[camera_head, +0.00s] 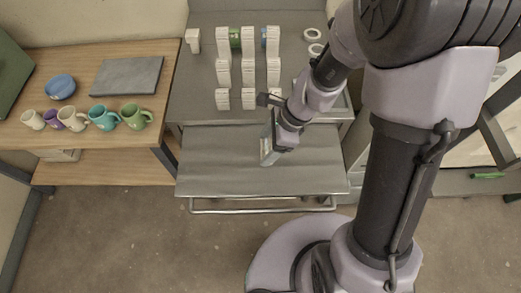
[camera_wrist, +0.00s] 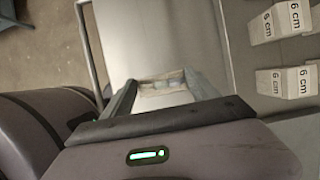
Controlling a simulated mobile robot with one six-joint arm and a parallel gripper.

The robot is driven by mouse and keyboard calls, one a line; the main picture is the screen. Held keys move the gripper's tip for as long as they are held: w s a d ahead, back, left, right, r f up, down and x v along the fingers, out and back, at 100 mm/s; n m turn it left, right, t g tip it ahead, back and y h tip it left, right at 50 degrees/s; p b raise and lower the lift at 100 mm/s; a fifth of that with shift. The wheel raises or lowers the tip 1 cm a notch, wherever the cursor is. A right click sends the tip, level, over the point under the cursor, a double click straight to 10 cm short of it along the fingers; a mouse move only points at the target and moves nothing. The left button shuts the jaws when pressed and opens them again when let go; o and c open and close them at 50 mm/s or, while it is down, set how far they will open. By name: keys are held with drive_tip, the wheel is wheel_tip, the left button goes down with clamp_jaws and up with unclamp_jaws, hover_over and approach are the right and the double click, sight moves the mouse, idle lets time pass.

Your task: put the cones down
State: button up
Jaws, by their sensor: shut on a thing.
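My gripper (camera_head: 269,148) hangs over the grey metal pull-out shelf (camera_head: 215,170) at the front of the kiln cart. In the wrist view its two fingers (camera_wrist: 162,84) are shut on a small pale beige piece with a bluish part, which I take to be the cones (camera_wrist: 160,78). The fingers hide much of it, and its shape is hard to make out. I cannot tell whether it touches the shelf.
White posts (camera_head: 222,99), some marked "6 cm" (camera_wrist: 269,82), stand in rows on the upper grey surface (camera_head: 195,100). White rings (camera_head: 312,34) lie right. The left wooden table holds several mugs (camera_head: 103,118), a blue bowl (camera_head: 60,86) and a grey slab (camera_head: 128,75). The pull-out shelf's left is clear.

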drive_tip(key=shift+w+a, duration=0.2)
drive_tip(key=shift+a, duration=0.25)
drive_tip(key=b+x, duration=0.1)
drive_tip(key=x, duration=0.1)
drive_tip(key=b+x, duration=0.1)
drive_tip(key=x, duration=0.1)
drive_tip(key=shift+d+f+b, duration=0.15)
drive_tip(key=shift+d+b, duration=0.15)
drive_tip(key=shift+d, duration=0.1)
drive_tip(key=shift+r, duration=0.2)
drive_tip(key=shift+f, duration=0.1)
drive_tip(key=o, duration=1)
drive_tip(key=shift+f, duration=0.1)
drive_tip(key=shift+c, duration=0.2)
drive_tip(key=o, duration=0.4)
drive_tip(key=shift+o, duration=0.2)
